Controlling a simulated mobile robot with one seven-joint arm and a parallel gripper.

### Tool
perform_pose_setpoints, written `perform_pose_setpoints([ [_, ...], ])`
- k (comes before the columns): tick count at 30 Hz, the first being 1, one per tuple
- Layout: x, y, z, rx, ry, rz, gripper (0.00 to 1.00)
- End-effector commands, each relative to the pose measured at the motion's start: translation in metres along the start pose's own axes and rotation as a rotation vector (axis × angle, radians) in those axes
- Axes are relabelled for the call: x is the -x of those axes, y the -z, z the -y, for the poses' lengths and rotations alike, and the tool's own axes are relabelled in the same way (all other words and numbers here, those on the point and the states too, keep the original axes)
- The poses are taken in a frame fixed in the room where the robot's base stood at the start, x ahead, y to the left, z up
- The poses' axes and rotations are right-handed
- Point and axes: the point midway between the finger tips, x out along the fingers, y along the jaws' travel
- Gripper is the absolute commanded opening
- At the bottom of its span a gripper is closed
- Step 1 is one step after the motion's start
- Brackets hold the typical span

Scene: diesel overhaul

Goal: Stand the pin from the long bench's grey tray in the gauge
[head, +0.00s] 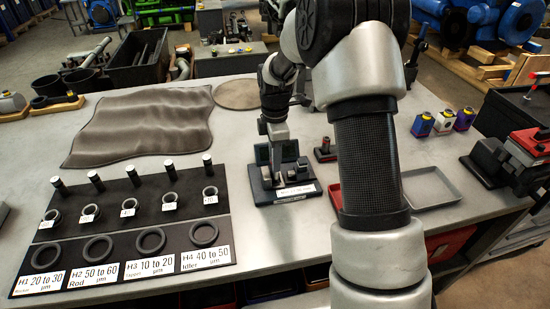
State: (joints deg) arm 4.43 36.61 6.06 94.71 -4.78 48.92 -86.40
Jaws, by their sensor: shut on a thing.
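The gauge (262,196) is a small dark stand with grey blocks and a white label at its front edge. It sits on the long bench, right of the middle. My gripper (280,160) points down directly over the gauge, its fingers close to the grey blocks. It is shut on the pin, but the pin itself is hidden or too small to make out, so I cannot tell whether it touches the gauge. The grey tray (448,200) lies to the right on the bench, partly behind my arm, and its visible part is empty.
A dark board (150,215) with rings and several pins lies left. A wrinkled mat (140,120) is behind it. A red-and-black vise (520,155) stands far right.

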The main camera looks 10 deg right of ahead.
Motion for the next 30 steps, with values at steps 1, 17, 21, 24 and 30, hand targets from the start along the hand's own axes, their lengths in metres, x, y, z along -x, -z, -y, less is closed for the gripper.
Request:
perform_pose_setpoints([
  [1,-0.001,0.000,0.000,0.000,-0.001,0.000,0.00],
  [17,-0.011,0.000,0.000,0.000,-0.001,0.000,0.00],
  [21,-0.011,0.000,0.000,0.000,-0.001,0.000,0.00],
  [24,-0.012,0.000,0.000,0.000,-0.001,0.000,0.00],
  [30,-0.017,0.000,0.000,0.000,0.000,0.000,0.00],
])
